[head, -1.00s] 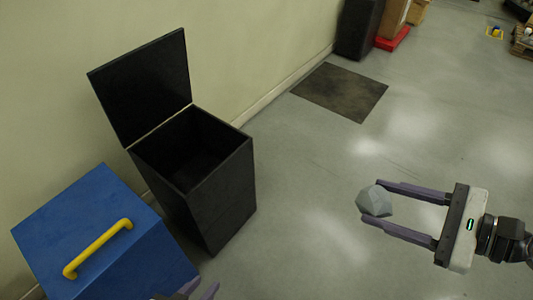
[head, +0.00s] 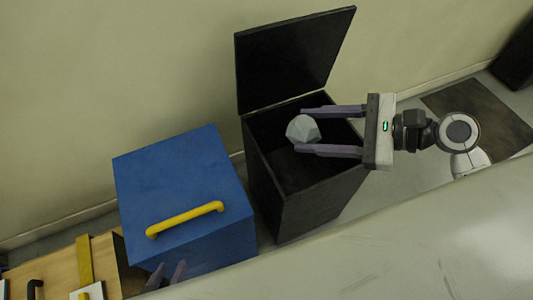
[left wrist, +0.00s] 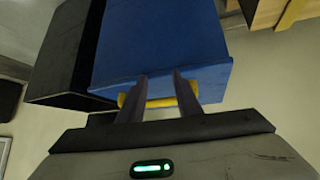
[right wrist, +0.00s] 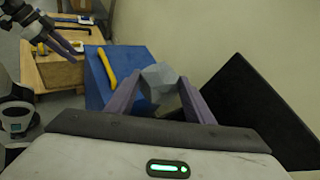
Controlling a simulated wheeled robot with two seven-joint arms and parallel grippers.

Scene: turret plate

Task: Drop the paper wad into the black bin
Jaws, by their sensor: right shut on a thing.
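The paper wad (head: 302,129) is a pale grey faceted lump. My right gripper (head: 304,130) is shut on it and holds it over the open mouth of the black bin (head: 300,205). The wad also shows between the fingertips in the right wrist view (right wrist: 160,80). The bin's lid (head: 292,60) stands raised at the back, against the wall side; it also shows in the right wrist view (right wrist: 262,110). Part of the bin's inside is hidden by the gripper and wad. My left gripper (head: 168,272) is open and empty in front of the blue box.
A blue box (head: 180,172) with a yellow handle (head: 185,219) stands left of the bin. A wooden table (head: 65,262) with tools is at the lower left. A pale wall runs behind. A dark mat (head: 490,115) lies on the floor at the right.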

